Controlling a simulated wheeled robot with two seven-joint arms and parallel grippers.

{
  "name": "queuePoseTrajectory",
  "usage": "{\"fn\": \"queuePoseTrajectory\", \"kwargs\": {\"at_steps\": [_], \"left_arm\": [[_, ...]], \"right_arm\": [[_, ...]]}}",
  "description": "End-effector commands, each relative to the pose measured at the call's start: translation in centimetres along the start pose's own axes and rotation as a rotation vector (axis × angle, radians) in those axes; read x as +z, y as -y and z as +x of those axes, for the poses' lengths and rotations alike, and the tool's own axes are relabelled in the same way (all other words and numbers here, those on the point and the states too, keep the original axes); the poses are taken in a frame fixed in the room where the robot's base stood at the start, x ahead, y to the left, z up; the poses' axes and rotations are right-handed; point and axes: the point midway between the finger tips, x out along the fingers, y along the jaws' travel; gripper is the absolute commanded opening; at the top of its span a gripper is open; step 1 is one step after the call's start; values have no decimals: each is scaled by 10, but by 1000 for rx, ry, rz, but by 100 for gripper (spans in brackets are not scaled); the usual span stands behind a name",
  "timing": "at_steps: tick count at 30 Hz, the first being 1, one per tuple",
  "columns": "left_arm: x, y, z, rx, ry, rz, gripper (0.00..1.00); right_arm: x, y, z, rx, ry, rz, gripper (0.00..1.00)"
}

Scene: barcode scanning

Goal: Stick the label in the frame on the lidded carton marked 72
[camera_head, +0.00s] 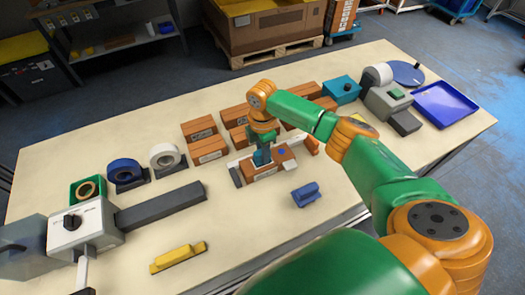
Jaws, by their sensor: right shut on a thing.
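My right gripper (262,157) is low over an orange-brown carton (285,163) at the middle of the table, with its fingers pointing down. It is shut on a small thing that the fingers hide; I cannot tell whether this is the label. A pale printed patch shows on the carton's front side. Several similar cartons, one of them at the left (208,149), stand in rows behind it. Their marks are too small to read, so I cannot tell which is marked 72. The label frame cannot be made out. My left gripper is not in view.
A grey machine with a dark bar (160,208) stands at the left, near tape rolls (165,158). A yellow tool (178,258) and a blue block (306,194) lie in front. A blue box (342,88) and blue tray (446,103) are at the back right.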

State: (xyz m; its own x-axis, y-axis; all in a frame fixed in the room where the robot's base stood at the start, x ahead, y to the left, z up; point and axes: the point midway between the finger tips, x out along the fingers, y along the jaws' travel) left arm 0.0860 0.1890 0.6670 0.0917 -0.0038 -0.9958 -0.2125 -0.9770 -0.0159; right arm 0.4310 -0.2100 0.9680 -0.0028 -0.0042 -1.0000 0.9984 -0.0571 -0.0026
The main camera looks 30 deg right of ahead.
Motion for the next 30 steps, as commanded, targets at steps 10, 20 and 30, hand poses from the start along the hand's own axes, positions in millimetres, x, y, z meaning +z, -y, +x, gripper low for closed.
{"fn": "queuePoseTrajectory", "kwargs": {"at_steps": [10,20,30], "left_arm": [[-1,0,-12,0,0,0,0],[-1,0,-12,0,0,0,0],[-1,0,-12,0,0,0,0]], "right_arm": [[0,-1,-42,5,0,0,0],[0,-1,-66,4,-1,1,0],[0,-1,-66,3,0,1,0]]}}
